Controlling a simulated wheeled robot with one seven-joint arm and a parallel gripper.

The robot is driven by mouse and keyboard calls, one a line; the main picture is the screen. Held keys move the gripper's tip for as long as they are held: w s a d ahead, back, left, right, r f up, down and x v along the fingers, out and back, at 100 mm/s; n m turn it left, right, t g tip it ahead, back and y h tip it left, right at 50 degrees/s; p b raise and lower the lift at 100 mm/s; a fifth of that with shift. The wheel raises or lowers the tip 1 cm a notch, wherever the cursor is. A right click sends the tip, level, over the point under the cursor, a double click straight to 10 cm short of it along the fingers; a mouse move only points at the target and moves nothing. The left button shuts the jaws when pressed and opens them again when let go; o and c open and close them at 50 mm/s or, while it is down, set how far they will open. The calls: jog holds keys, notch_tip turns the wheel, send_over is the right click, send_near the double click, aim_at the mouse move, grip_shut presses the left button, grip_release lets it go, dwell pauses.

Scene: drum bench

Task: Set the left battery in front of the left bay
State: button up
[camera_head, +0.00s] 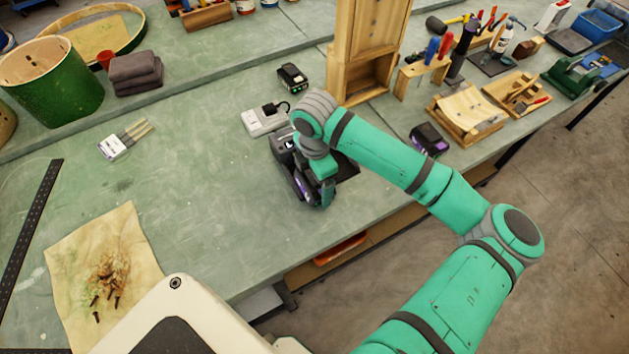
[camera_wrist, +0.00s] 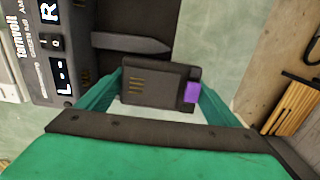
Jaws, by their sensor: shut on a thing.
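The black two-bay charger (camera_head: 283,146) stands on the bench in the head view, partly hidden by my arm. In the wrist view the charger (camera_wrist: 45,45) fills the left side, with the L mark low and the R mark high. My gripper (camera_wrist: 160,92) is shut on a black battery (camera_wrist: 150,86) with a purple patch on its right end. The battery lies roughly level with the L mark, just right of the dark bay area. I cannot tell its height above the bench. In the head view my gripper (camera_head: 322,190) is at the charger's near side.
A second purple-marked battery (camera_head: 428,138) lies right of my arm. A green-marked battery (camera_head: 292,77) and a white charger (camera_head: 265,119) stand behind the black charger. A wooden cabinet (camera_head: 368,50) rises behind my arm.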

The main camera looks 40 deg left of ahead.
jog(key=o, duration=1.9)
jog(key=shift+s+f, duration=0.2)
jog(key=shift+f, duration=0.05)
jog(key=shift+d, duration=0.1)
jog(key=shift+r, duration=0.1)
notch_tip(320, 180, up, 12)
jog(key=shift+w+r, duration=0.1)
